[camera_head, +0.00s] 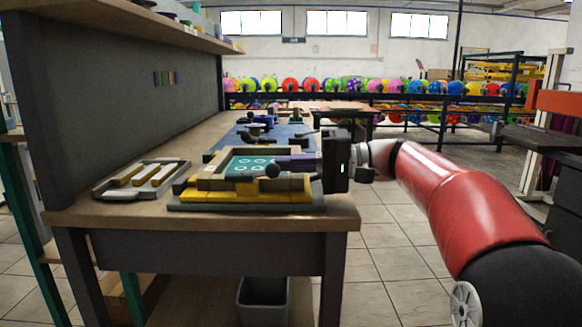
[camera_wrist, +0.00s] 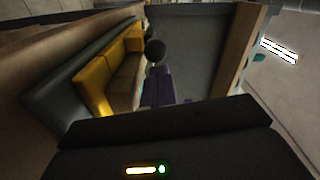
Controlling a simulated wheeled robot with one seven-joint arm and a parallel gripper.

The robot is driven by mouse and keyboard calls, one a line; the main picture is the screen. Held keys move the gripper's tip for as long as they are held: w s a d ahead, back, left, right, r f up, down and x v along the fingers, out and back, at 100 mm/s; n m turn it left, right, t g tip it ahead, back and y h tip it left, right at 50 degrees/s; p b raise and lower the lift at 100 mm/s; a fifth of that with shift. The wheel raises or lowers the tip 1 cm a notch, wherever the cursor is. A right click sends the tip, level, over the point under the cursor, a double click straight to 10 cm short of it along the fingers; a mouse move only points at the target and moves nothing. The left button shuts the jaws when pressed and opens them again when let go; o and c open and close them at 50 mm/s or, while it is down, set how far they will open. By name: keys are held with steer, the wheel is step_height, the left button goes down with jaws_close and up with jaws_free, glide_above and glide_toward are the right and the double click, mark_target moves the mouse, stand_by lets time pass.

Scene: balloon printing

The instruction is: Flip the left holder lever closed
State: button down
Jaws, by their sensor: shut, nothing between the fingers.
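The printing frame (camera_head: 190,196) lies on the near end of the workbench, with yellow and brown bars around a teal plate with pale ring marks (camera_head: 240,165). A lever with a dark ball knob (camera_head: 272,171) shows at its near right part. The knob also shows in the wrist view (camera_wrist: 155,50), just past my fingertips. My gripper (camera_head: 282,162) reaches in from the right, with purple fingers shut and empty beside the knob. In the wrist view its fingers (camera_wrist: 158,75) point toward the knob. I cannot tell whether they touch it. The lever's base is partly hidden.
A grey tray (camera_head: 105,190) with yellow and pale bars lies left of the frame. More fixtures with dark and purple parts (camera_head: 258,119) stand farther back on the bench. A shelf (camera_head: 150,20) overhangs the left side. The floor right of the bench (camera_head: 380,250) is clear.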

mark_target(278, 173)
steer(key=shift+s+m+t+b, duration=0.25)
steer(key=shift+m+t+b, duration=0.05)
steer(key=shift+t+b, duration=0.25)
steer(key=s+m+t+b, duration=0.1)
steer(key=t+b, duration=0.1)
steer(key=s+m+t+h+b, duration=0.1)
steer(key=t+b, duration=0.1)
steer(key=shift+s+f+m+b, duration=0.15)
steer(key=shift+f+m+b, duration=0.15)
steer(key=shift+m, duration=0.1)
steer(key=s+m+t+h+b, duration=0.1)
steer(key=t, duration=0.1)
steer(key=s+m+t+h+b, duration=0.1)
steer(key=b, duration=0.1)
steer(key=shift+a+r+m+t, duration=0.1)
steer(key=shift+a+m+t, duration=0.05)
steer(key=shift+m+t, duration=0.2)
steer(key=shift+s+a+r+m+t+h+b, duration=0.2)
steer(key=shift+s+m+t+h+b, duration=0.35)
steer(key=shift+m+t+h, duration=0.4)
steer(key=shift+s+a+m+t+h+p, duration=0.7)
steer(key=shift+a+m+h, duration=0.15)
steer(key=shift+h, duration=0.2)
steer(key=shift+s+a+m+t+h+p, duration=0.6)
steer(key=shift+a+m+t+h+p, duration=0.15)
steer(key=shift+h, duration=0.3)
steer(key=shift+s+a+m+t+h+p, duration=0.7)
steer(key=shift+m+h, duration=0.2)
steer(key=shift+h, duration=0.15)
